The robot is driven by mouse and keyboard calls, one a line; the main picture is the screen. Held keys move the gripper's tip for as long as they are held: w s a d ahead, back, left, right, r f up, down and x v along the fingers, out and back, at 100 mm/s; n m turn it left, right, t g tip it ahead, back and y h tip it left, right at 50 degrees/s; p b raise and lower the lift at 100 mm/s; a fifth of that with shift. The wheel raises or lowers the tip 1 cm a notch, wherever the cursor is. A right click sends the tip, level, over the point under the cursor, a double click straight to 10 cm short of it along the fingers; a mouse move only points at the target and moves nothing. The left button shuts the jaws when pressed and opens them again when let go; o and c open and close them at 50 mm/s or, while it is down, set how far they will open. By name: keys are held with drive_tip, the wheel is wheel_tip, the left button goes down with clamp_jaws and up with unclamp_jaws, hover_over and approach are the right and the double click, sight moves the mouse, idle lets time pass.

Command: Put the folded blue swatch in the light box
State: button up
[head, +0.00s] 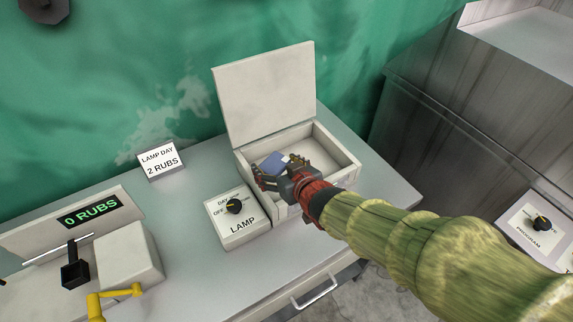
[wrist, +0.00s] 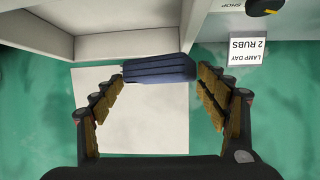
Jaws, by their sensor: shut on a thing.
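The folded blue swatch (head: 273,161) is held between the fingertips of my gripper (head: 278,168), over the left part of the open light box (head: 338,146). In the wrist view the swatch (wrist: 160,69) is a dark blue, ribbed, folded strip spanning the gap between both fingers (wrist: 161,76). The light box is white, and its lid (head: 266,95) stands up at the back. I cannot tell whether the swatch touches the box floor. My gripper covers part of the box's front wall.
A lamp switch box (head: 240,222) with a black dial stands left of the light box. A "LAMP DAY 2 RUBS" sign (head: 160,160) is behind it. A rub counter (head: 88,212) and yellow crank (head: 113,295) are farther left. A metal cabinet (head: 430,120) stands right.

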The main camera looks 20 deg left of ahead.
sight(282, 158)
drive_tip(key=w+f, duration=0.2)
drive_tip(key=w, duration=0.3)
drive_tip(key=shift+w+a+f+b, duration=0.25)
drive_tip(key=shift+f+b, duration=0.15)
drive_tip(key=w+f, duration=0.1)
drive_tip(key=w+f+b, duration=0.1)
drive_tip(key=f, duration=0.1)
drive_tip(key=w+f+b, duration=0.1)
drive_tip(key=w+f, duration=0.1)
drive_tip(key=shift+a, duration=0.25)
drive_tip(key=shift+w+f+b, duration=0.2)
drive_tip(key=shift+f+b, duration=0.2)
drive_tip(key=shift+f, duration=0.5)
drive_tip(key=shift+w+f+b, duration=0.15)
drive_tip(key=shift+f+b, duration=0.2)
drive_tip(key=shift+f, duration=0.55)
drive_tip(key=shift+f, duration=0.15)
drive_tip(key=o, duration=1.1)
